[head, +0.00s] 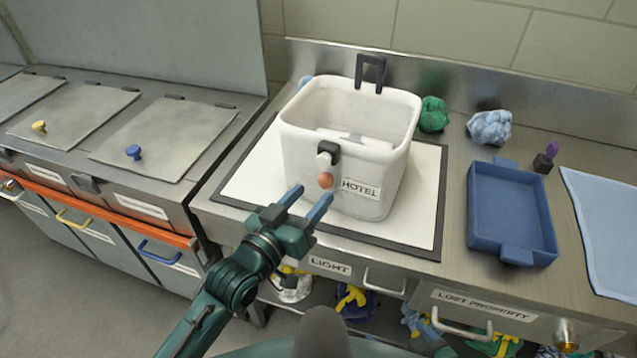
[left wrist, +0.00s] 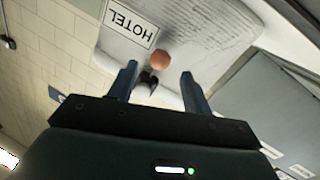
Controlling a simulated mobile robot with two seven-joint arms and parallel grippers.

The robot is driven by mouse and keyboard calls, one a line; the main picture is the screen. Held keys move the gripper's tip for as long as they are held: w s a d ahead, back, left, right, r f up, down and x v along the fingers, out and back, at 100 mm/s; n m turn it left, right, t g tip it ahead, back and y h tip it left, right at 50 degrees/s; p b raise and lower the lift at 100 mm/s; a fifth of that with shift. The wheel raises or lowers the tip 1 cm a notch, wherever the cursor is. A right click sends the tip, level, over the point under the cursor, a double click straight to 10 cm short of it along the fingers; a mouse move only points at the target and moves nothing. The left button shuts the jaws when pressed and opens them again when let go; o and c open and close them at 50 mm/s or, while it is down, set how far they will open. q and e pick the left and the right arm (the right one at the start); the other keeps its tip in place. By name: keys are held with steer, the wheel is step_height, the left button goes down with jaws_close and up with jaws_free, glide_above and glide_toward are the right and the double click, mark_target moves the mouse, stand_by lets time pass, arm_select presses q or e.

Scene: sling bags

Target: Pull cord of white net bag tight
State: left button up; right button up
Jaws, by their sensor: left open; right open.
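The white bag (head: 355,190) stands upright and open-topped on a white, dark-edged mat (head: 258,178). Its front carries a HOTEL label (head: 360,189), a black-and-white clip (head: 328,153) and a round orange-brown bead (head: 325,180). I cannot make out a cord or net mesh. My left gripper (head: 313,193) is open and empty at the bag's front, its fingertips close to the bead. In the left wrist view the bead (left wrist: 161,60) shows between the fingertips, with the label (left wrist: 131,24) beside it. I cannot tell whether they touch. My right gripper is not in view.
A blue tray (head: 510,212) lies right of the mat, with a light blue cloth (head: 610,225) further right. Green (head: 433,114) and pale blue (head: 489,127) bundles sit behind. Lidded bins (head: 165,140) stand left. Colourful bundles fill the shelf below.

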mark_target(321, 185)
arm_select(q)
steer(key=shift+x, duration=1.9)
steer(key=shift+c, duration=0.5)
jaws_close()
